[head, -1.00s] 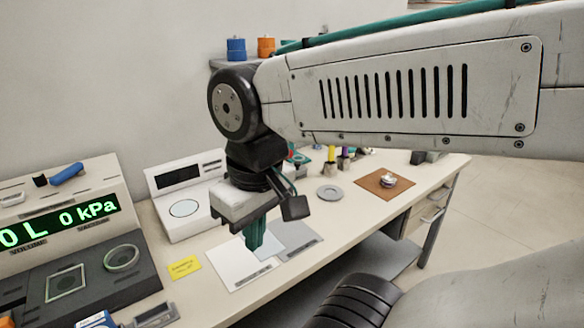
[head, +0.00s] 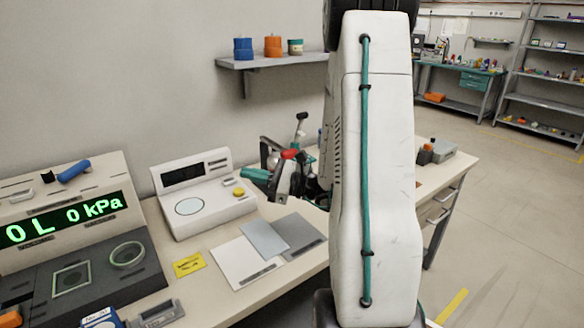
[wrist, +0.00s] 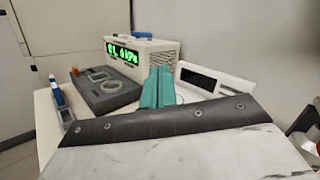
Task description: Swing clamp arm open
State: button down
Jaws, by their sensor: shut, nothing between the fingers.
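My gripper (head: 255,175) shows its teal fingers pointing left over the bench, past the left side of my arm. The fingers are together and empty, as the wrist view (wrist: 157,88) also shows. Just behind the gripper is what looks like the clamp, with a red part (head: 290,154) and an upright lever (head: 300,128) with a dark knob. My gripper and arm cover much of it, so I cannot tell the clamp arm's position or whether the gripper touches it. A dark and red piece (wrist: 312,132) shows at the wrist view's right edge.
A white scale (head: 205,205) stands left of the gripper, with a display console (head: 75,215) farther left. Flat sheets (head: 245,262) and a yellow note (head: 188,264) lie in front. A wall shelf (head: 275,60) with small containers is above. My arm hides the bench's middle.

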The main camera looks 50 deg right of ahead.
jog(key=s+d+f+m+t+h, duration=0.1)
jog(key=s+d+f+m+h, duration=0.1)
jog(key=d+f+m+h, duration=0.1)
jog(key=s+d+f+m+t+h, duration=0.1)
jog(key=s+d+f+m+h, duration=0.1)
jog(key=d+f+m+h, duration=0.2)
jog(key=s+d+f+m+t+h, duration=0.1)
jog(key=s+d+f+m+h, duration=0.1)
jog(key=d+m+h, duration=0.3)
jog(key=d+f+h, duration=0.1)
jog(key=d+h, duration=0.2)
jog(key=d, duration=0.4)
jog(key=shift+f+m+h, duration=0.25)
jog(key=shift+m+h, duration=0.05)
jog(key=shift+d, duration=0.1)
jog(key=x, duration=1)
jog(key=shift+s+r, duration=0.1)
jog(key=shift+r, duration=0.05)
